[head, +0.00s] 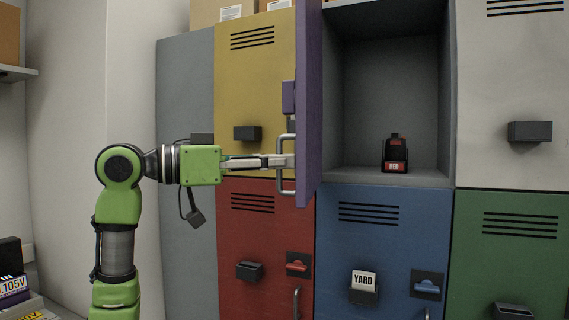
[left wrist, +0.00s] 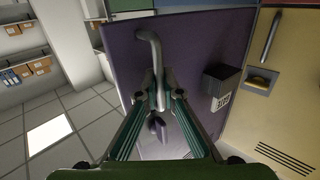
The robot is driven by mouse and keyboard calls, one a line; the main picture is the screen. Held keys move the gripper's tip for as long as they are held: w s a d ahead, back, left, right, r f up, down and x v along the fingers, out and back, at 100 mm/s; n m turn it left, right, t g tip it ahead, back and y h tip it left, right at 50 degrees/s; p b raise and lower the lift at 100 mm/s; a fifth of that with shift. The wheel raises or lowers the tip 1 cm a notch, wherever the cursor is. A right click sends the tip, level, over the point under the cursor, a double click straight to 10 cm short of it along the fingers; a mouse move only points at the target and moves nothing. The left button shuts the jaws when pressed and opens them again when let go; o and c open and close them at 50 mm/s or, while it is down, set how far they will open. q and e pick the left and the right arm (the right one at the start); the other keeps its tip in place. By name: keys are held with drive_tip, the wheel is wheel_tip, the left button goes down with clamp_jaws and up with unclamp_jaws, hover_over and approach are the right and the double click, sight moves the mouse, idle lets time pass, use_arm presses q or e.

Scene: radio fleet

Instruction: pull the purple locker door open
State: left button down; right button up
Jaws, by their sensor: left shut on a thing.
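The purple locker door (head: 309,110) stands swung wide open, seen nearly edge-on in the head view. Its face fills the middle of the left wrist view (left wrist: 205,50). My left gripper (head: 288,161) is shut on the door's grey bar handle (head: 284,140); the handle also shows between the fingers in the left wrist view (left wrist: 152,50). The open locker compartment (head: 365,70) shows grey walls. A small black and red device (head: 395,155) stands upright on its floor. My right gripper is not in view.
A yellow locker (head: 255,80) is behind the open door, a red locker (head: 260,215) below it. A blue locker (head: 365,240) with a YARD card is under the open compartment. White and green (head: 520,230) lockers are at right. Boxes stand on top.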

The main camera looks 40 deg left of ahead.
use_arm(q)
drive_tip(key=shift+f, duration=0.1)
drive_tip(key=c, duration=2.5)
unclamp_jaws()
drive_tip(key=shift+w+a, duration=0.1)
drive_tip(key=shift+a, duration=0.05)
drive_tip(key=v, duration=1.2)
